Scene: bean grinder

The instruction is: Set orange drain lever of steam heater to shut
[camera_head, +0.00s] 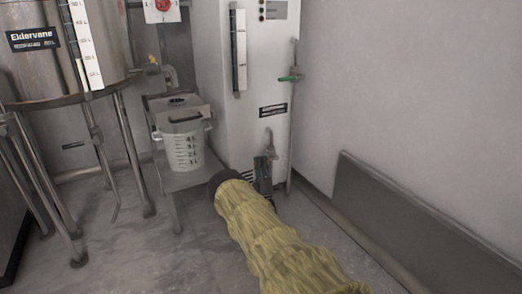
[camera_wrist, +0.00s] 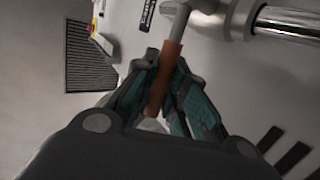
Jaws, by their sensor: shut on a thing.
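The steam heater (camera_head: 259,50) is the tall pale cabinet against the wall in the head view. A pipe with a valve (camera_head: 271,146) comes out low on its front. In the wrist view the orange drain lever (camera_wrist: 168,72) hangs from a grey stem, slanting down between the teal finger pads. My gripper (camera_wrist: 157,90) is shut on the lever's orange sleeve. In the head view my gripper (camera_head: 262,180) is low in front of the heater. It is partly behind my yellow-sleeved arm, and the orange lever cannot be made out there.
A green-handled valve (camera_head: 290,78) sits higher on a vertical pipe beside the heater. A white measuring bucket (camera_head: 183,148) stands on a low stand to the left. A metal tank (camera_head: 40,75) on legs is farther left. The floor at right is clear along the wall.

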